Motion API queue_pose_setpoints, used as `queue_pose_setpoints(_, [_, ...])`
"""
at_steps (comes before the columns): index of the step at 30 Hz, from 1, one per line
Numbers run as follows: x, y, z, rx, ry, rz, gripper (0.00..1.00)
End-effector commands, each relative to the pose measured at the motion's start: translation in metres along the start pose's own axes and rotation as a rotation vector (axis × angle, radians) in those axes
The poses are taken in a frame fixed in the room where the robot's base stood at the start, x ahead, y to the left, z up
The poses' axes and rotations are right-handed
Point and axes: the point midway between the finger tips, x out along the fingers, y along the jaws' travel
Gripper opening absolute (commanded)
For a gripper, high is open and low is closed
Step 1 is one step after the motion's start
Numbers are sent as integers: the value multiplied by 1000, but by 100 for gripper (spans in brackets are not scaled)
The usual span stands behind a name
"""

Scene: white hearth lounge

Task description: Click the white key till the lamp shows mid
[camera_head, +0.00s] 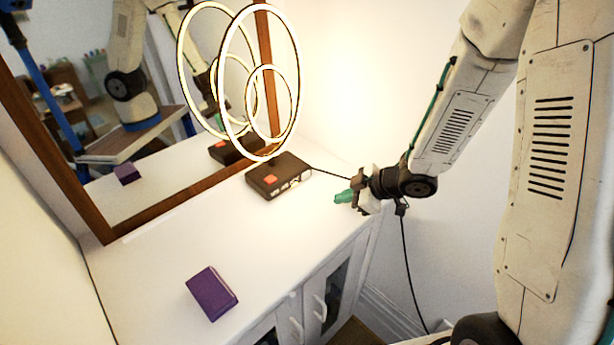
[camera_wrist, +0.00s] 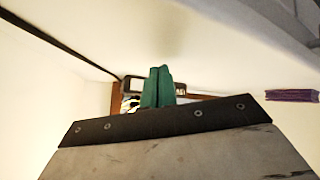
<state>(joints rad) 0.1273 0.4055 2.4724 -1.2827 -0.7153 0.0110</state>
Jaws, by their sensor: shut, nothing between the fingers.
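The lamp (camera_head: 298,80) has a large and a small ring, both glowing warm white, on a dark brown box base (camera_head: 262,189). An orange-red block (camera_head: 270,181) shows on the base. Small pale marks sit along its near side; I cannot tell which is the white key. My gripper (camera_head: 343,197) has green fingertips, shut and empty, to the right of the base and apart from it. In the wrist view the shut fingertips (camera_wrist: 158,88) point toward the dark base (camera_wrist: 133,84) and hide part of it.
A purple box (camera_head: 212,293) lies on the white cabinet top (camera_head: 160,260) near the front. A wood-framed mirror (camera_head: 150,212) stands behind, reflecting lamp, box and arm. A black cable (camera_head: 330,174) runs from the base rightwards along the wall. The middle of the top is clear.

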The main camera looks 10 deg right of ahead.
Motion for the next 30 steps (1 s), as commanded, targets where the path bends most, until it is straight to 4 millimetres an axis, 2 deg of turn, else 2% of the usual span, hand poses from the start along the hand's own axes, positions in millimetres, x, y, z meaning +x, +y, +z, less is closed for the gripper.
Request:
queue_pose_setpoints(11, [4, 4, -3, -2, -1, 2, 0])
queue_pose_setpoints(30, [57, 42, -41, 0, -2, 2, 0])
